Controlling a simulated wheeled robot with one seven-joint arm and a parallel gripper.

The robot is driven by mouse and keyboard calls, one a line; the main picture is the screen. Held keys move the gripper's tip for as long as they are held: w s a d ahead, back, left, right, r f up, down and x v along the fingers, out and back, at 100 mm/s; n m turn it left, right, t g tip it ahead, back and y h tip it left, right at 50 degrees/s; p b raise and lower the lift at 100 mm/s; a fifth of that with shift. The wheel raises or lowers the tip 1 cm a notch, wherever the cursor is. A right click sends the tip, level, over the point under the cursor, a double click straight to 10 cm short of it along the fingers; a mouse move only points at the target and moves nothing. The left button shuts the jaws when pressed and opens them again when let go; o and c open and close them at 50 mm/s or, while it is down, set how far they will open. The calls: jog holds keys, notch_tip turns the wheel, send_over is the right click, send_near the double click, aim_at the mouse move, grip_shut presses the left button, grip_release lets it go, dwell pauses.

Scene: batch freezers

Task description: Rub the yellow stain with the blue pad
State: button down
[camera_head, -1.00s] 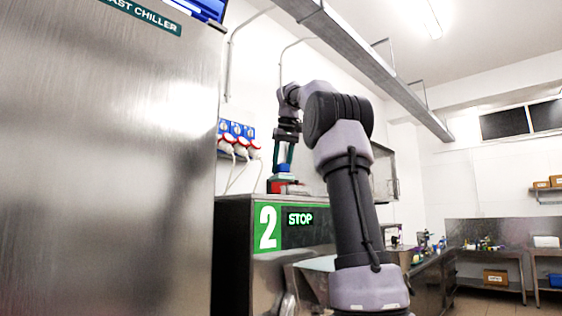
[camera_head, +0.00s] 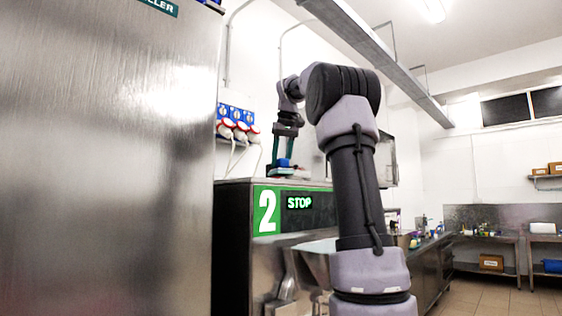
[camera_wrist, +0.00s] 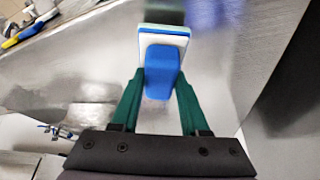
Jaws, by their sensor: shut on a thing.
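My gripper (camera_wrist: 160,82) has green fingers and is shut on the blue pad (camera_wrist: 161,80), which has a blue grip and a pale, blue-edged block at its far end. In the wrist view the pad is over a shiny metal surface (camera_wrist: 95,60); I cannot tell whether it touches. In the head view my gripper (camera_head: 284,150) holds the blue pad (camera_head: 285,162) just above the top of the machine marked 2 (camera_head: 235,184). I cannot make out the yellow stain in either view.
A large steel cabinet (camera_head: 110,150) fills the left of the head view. Sockets with red and white plugs (camera_head: 238,125) are on the wall behind the machine. Blue-and-yellow handled items (camera_wrist: 28,32) lie at the wrist view's upper left. A dark blurred patch (camera_wrist: 165,10) is beyond the pad.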

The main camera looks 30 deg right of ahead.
aim_at(271, 172)
jog(key=shift+f, duration=0.9)
jog(key=shift+w, duration=0.1)
jog(key=shift+w+a+f, duration=0.1)
jog(key=shift+w+a, duration=0.4)
jog(key=shift+w, duration=0.85)
jog(key=shift+w+a, duration=0.55)
jog(key=shift+w, duration=0.85)
jog(key=shift+w+a+f, duration=0.1)
jog(key=shift+w+a, duration=0.4)
jog(key=shift+w, duration=0.85)
jog(key=shift+s+a+r, duration=0.1)
jog(key=shift+s+a, duration=0.05)
jog(key=shift+a, duration=0.25)
jog(key=shift+s+a+r, duration=0.1)
jog(key=shift+a, duration=0.3)
jog(key=shift+s, duration=0.15)
jog(key=shift+s+d, duration=0.25)
jog(key=shift+s, duration=0.4)
jog(key=shift+s+d, duration=0.25)
jog(key=shift+s, duration=0.4)
jog(key=shift+s+d, duration=0.25)
jog(key=shift+s, duration=0.4)
jog(key=shift+s+d+f, duration=0.1)
jog(key=shift+s+d, duration=0.05)
jog(key=shift+s, duration=0.3)
jog(key=shift+s+d+f, duration=0.1)
jog(key=shift+s+d, duration=0.05)
jog(key=shift+s, duration=0.3)
